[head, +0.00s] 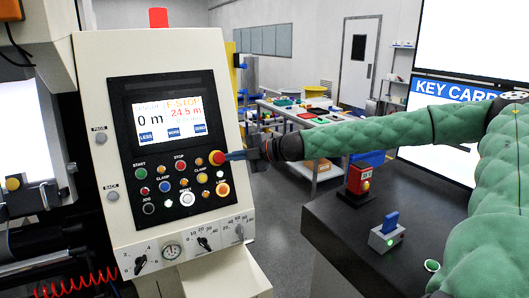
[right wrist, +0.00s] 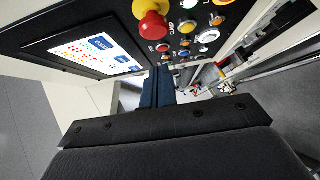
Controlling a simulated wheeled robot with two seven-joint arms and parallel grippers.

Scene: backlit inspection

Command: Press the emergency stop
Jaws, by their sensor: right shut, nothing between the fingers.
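The emergency stop, a red mushroom button on a yellow base (head: 217,157), sits at the right edge of the black button field on the white control panel (head: 100,70). In the right wrist view the red button (right wrist: 152,25) shows at the top, beyond the fingers. My right gripper (head: 231,155) reaches in from the right, and its shut, empty fingertips overlap the button's right side in the head view. In the right wrist view the dark blue fingers (right wrist: 157,90) point toward the panel. I cannot tell whether they touch the button. My left gripper is not in view.
Several other buttons surround the stop, including a red one (head: 180,166) and an orange-ringed one (head: 222,189). The panel's screen (head: 170,118) is lit.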

